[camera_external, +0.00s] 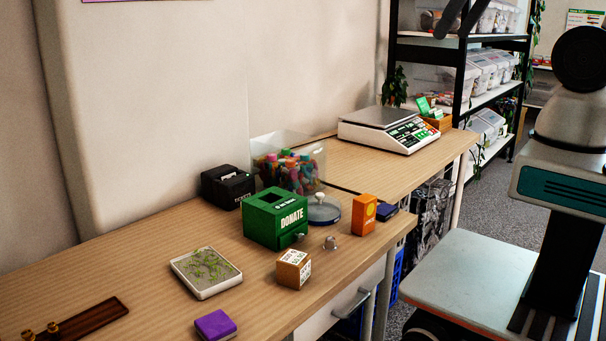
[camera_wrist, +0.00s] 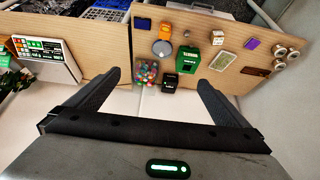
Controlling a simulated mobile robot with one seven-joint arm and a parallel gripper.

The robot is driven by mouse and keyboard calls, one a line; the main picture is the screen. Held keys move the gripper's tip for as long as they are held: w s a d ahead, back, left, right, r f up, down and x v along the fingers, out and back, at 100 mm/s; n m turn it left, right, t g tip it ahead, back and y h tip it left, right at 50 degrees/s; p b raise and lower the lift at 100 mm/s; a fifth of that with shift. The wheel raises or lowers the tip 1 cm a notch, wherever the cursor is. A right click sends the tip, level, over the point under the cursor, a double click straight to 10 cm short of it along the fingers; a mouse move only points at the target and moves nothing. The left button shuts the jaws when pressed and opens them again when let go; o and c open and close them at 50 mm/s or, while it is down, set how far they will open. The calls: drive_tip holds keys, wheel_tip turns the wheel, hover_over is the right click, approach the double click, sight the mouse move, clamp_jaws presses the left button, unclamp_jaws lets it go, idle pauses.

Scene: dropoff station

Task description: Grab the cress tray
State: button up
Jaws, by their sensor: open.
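The cress tray (camera_external: 206,272) is a shallow white tray with green sprouts on a greyish bed. It lies flat on the wooden counter, left of the green donate box, and shows small in the wrist view (camera_wrist: 222,61), right of that box. My gripper (camera_wrist: 157,80) is open, with its two dark fingers wide apart and nothing between them. It is high above the counter and well away from the tray. In the external view, two dark finger-like shapes at the top edge look like its fingertips.
Near the tray stand the green donate box (camera_external: 275,219), a small patterned cube (camera_external: 294,268), a purple block (camera_external: 215,325) and a dark wooden holder (camera_external: 75,322). A black box (camera_external: 228,187), a clear bin of markers (camera_external: 289,166) and a scale (camera_external: 393,130) stand further along. Counter left of the tray is bare.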

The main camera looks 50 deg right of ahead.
drive_tip(key=shift+w, duration=0.1)
drive_tip(key=w+a+f+n+g+b, duration=0.1)
drive_tip(key=w+a+f+n+b, duration=0.5)
drive_tip(key=w+a+n, duration=0.4)
drive_tip(key=w+a+f+n+b, duration=0.6)
drive_tip(key=w+a+n, duration=0.3)
drive_tip(key=w, duration=0.1)
drive_tip(key=w+a+f+n+b, duration=0.3)
drive_tip(key=a+f+n+b, duration=0.3)
drive_tip(key=a+f+n, duration=1.35)
drive_tip(key=m+b, duration=0.2)
drive_tip(key=m, duration=0.2)
approach(216, 279)
drive_tip(key=shift+w+a+f+h, duration=0.2)
drive_tip(key=shift+a+f, duration=0.05)
drive_tip(key=shift+f, duration=0.15)
drive_tip(key=shift+w+a+f+h, duration=0.15)
drive_tip(key=shift+a+f+h, duration=0.1)
drive_tip(key=shift+f, duration=0.1)
drive_tip(key=shift+b+x, duration=0.95)
drive_tip(key=shift+x, duration=2.25)
drive_tip(key=shift+s+d+r, duration=0.1)
drive_tip(key=c, duration=1)
